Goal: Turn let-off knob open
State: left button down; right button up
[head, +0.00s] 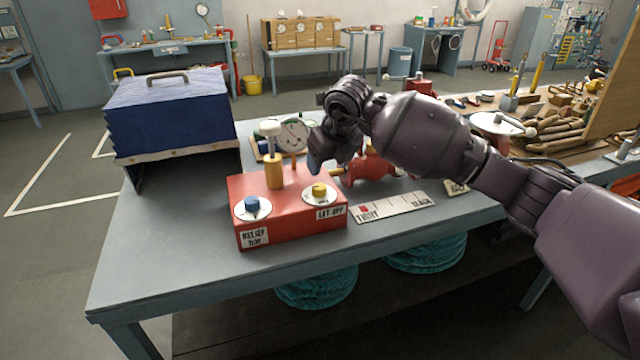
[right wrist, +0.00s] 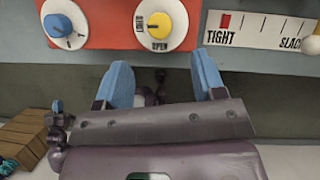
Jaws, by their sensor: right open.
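The let-off knob is a yellow knob (head: 319,189) on a round white dial, on the right of a red box (head: 290,225) labelled "LET OFF". In the right wrist view the yellow knob (right wrist: 157,25) shows at the top, with "OPEN" at the dial's lower edge and another word at its left. My right gripper (right wrist: 162,62) is open and empty; its two blue fingers are spread either side of the knob's line, apart from it. In the head view the right gripper (head: 316,152) is above and behind the knob. My left gripper is out of view.
A blue relief knob (head: 252,204) sits left on the box. A white-topped plunger (head: 272,155) and a gauge (head: 293,134) stand close to the gripper. A "TIGHT/SLACK" scale (head: 392,207) lies right of the box. A blue bellows (head: 175,112) is at the left.

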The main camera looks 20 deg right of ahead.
aim_at(319, 186)
jog(key=x, duration=0.9)
jog(key=shift+p, duration=0.3)
jog(key=shift+r, duration=0.1)
jog(key=c, duration=0.9)
